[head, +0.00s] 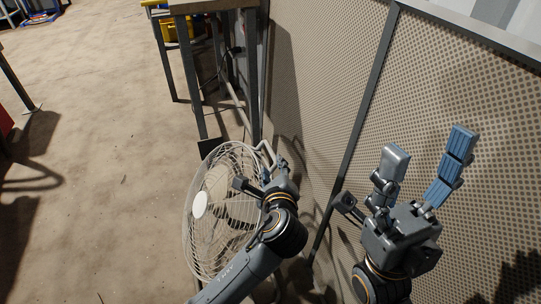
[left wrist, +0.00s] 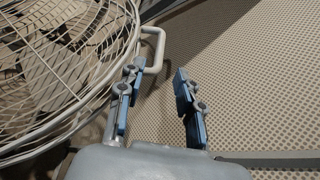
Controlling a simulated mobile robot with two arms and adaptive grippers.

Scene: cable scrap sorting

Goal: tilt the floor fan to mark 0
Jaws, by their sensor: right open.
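The floor fan (head: 200,209) stands on the floor with its round white wire cage facing left. A pale loop handle (head: 266,148) sticks out from the upper right of its cage. In the left wrist view the fan cage (left wrist: 62,85) fills the left side and the handle (left wrist: 160,50) shows just beyond the fingertips. My left gripper (left wrist: 157,75) is open and empty, its left finger close to the handle; I cannot tell if they touch. In the head view my left gripper (head: 276,167) is beside the cage. My right gripper (head: 428,142) is open and empty. No tilt scale is readable.
A perforated partition panel (head: 345,75) with a dark frame post stands right behind the fan and grippers. A table (head: 200,6) with dark legs stands beyond the fan, with a yellow bin (head: 178,28) near it.

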